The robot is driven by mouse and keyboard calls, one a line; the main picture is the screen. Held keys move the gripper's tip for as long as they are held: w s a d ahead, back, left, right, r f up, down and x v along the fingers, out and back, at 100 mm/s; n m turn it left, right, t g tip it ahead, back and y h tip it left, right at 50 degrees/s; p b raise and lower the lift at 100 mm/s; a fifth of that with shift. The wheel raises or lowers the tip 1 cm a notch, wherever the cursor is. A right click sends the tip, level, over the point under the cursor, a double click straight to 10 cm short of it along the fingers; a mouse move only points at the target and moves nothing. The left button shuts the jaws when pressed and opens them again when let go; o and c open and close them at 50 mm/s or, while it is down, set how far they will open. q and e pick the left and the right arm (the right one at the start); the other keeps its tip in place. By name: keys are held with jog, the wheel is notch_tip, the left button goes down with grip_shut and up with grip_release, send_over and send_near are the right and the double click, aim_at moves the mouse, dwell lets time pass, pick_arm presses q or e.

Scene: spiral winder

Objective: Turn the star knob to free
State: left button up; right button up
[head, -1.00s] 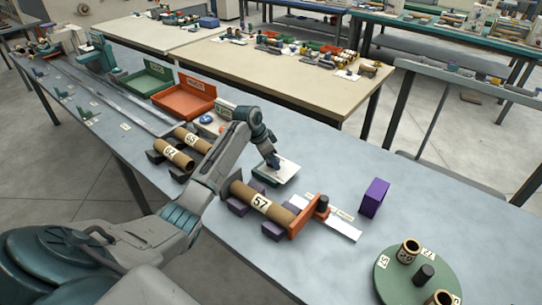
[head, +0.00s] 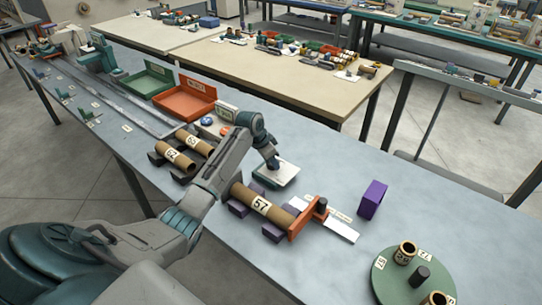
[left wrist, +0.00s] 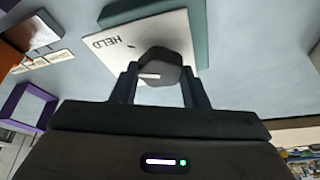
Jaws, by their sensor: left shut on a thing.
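The dark star knob (left wrist: 160,66) sits on a white plate (left wrist: 112,48) lettered HELD, with a teal base (left wrist: 200,30) under it. A short white mark shows on the knob, on its side toward the gripper. My left gripper (left wrist: 158,84) is shut on the knob, one finger on each side. In the head view my left gripper (head: 273,164) reaches down onto the plate (head: 285,173) and hides most of the knob. The far side of the plate is partly hidden by the knob. My right gripper is in neither view.
A cardboard tube marked 57 (head: 258,204) lies on purple blocks (head: 240,209) with an orange end plate (head: 303,219), close in front of the knob. A purple box (head: 372,200) and a green turntable (head: 385,285) stand to the right. Bare table lies between.

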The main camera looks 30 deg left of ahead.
pick_arm(q)
jog(key=n+y+p, duration=0.1)
jog(key=n+p, duration=0.1)
jog(key=p, duration=0.1)
jog(key=n+y+p, duration=0.1)
jog(key=n+p, duration=0.2)
jog(key=n+y+p, duration=0.1)
jog(key=n+p, duration=0.2)
jog(key=shift+d+r, duration=0.25)
jog(key=shift+r, duration=0.1)
jog(key=n+y+p, duration=0.1)
jog(key=n+p, duration=0.1)
jog(key=shift+w+n, duration=0.1)
jog(key=shift+n, duration=0.3)
jog(key=shift+d+f+n+y+p, duration=0.1)
jog(key=shift+n+y+p, duration=0.25)
jog(key=shift+n, duration=0.55)
jog(key=n+g+y, duration=0.1)
jog(key=n, duration=0.2)
jog(key=shift+w+f+n, duration=0.1)
jog(key=shift+n, duration=0.3)
jog(key=n+g, duration=0.1)
jog(key=n, duration=0.2)
jog(key=shift+w+g+y+b, duration=0.1)
jog(key=shift+g+y+b, duration=0.2)
jog(key=shift+y, duration=0.05)
jog(key=shift+n+g+b, duration=0.45)
jog(key=shift+n+g, duration=0.05)
jog(key=shift+n, duration=0.8)
